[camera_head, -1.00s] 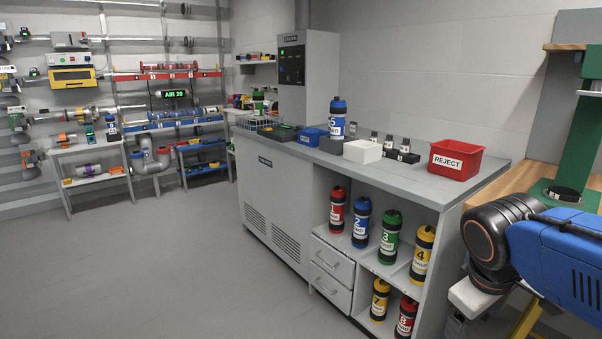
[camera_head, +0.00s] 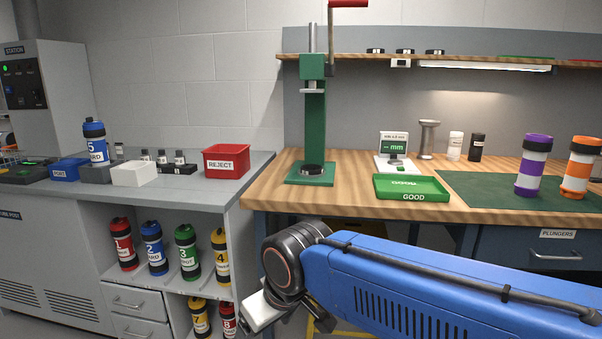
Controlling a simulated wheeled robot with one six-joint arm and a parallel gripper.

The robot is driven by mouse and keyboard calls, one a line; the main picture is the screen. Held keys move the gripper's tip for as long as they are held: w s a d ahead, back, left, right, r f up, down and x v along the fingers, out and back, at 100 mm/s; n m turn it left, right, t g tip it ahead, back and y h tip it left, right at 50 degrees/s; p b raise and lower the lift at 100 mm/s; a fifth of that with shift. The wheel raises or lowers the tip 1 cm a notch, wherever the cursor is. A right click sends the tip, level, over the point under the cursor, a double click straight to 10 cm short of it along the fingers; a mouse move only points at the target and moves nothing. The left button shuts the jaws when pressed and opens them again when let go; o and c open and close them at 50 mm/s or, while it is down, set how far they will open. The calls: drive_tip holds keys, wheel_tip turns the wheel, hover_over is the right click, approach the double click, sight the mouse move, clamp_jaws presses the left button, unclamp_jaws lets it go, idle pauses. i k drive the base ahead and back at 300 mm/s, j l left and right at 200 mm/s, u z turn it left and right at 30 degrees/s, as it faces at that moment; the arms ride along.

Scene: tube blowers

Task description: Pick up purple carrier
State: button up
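The purple carrier (camera_head: 532,165) stands upright on the dark green mat at the right end of the wooden workbench. My blue arm crosses the lower right of the view, below and in front of the bench. The arm's end joint is at the lower middle, well to the left of the purple carrier. My gripper's fingers cannot be made out.
A green GOOD tray (camera_head: 411,188), a gauge display (camera_head: 393,146) and a green press (camera_head: 313,130) stand on the bench (camera_head: 262,194). A red REJECT bin (camera_head: 226,161) sits on the grey counter at left. Numbered carriers fill the shelves below it. A shelf (camera_head: 500,62) runs above the bench.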

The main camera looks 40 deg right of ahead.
sight(537, 147)
drive_tip(key=z, duration=2.6)
